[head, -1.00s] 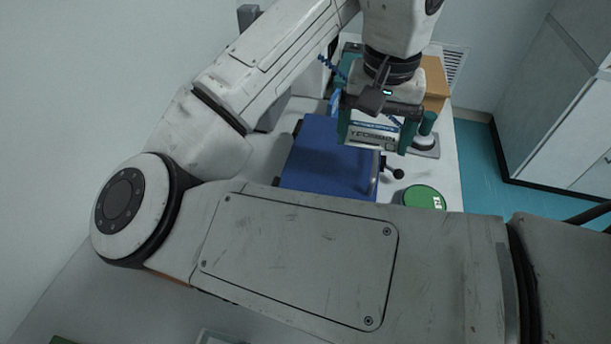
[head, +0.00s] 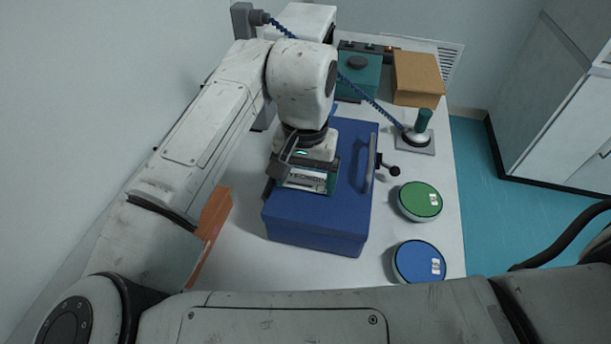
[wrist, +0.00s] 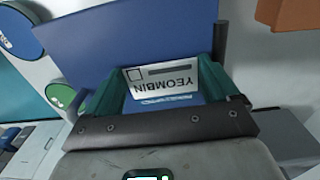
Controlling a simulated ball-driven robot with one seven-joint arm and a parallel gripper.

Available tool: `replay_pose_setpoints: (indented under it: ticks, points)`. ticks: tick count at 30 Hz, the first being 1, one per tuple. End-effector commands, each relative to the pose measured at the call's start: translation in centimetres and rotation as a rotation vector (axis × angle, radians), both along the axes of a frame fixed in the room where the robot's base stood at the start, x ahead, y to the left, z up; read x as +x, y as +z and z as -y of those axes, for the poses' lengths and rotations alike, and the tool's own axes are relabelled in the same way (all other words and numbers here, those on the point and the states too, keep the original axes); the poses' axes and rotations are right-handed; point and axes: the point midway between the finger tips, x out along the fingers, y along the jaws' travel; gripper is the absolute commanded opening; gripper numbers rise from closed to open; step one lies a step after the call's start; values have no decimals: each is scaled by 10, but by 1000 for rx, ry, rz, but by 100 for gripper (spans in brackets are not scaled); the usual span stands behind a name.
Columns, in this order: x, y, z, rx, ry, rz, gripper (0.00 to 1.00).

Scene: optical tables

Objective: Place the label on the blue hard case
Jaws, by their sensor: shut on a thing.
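The blue hard case (head: 318,229) stands on the white table, lid shut, with its handle on the right side. It also fills the upper middle of the wrist view (wrist: 150,35). My gripper (head: 304,187) is over the left part of the lid. Its green fingers (wrist: 163,88) are shut on the white label (wrist: 163,80), which reads "YEOMBIN" and appears upside down in the wrist view. The label (head: 306,179) also shows between the fingers in the head view. I cannot tell whether the label touches the lid.
Round tins with a green lid (head: 420,200) and a blue lid (head: 419,262) stand right of the case. A green-handled tool on a plate (head: 421,128), a cardboard box (head: 418,77) and a teal device (head: 358,82) are behind. An orange object (head: 212,222) is at left.

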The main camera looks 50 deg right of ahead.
Motion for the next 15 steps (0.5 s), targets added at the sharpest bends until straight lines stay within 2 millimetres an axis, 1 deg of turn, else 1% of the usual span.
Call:
replay_pose_setpoints:
  ticks: [8, 15]
  points:
    - [0, -4, 0, 1, 0, 0, 60]
    - [-1, -13, 0, 2, 1, -2, 60]
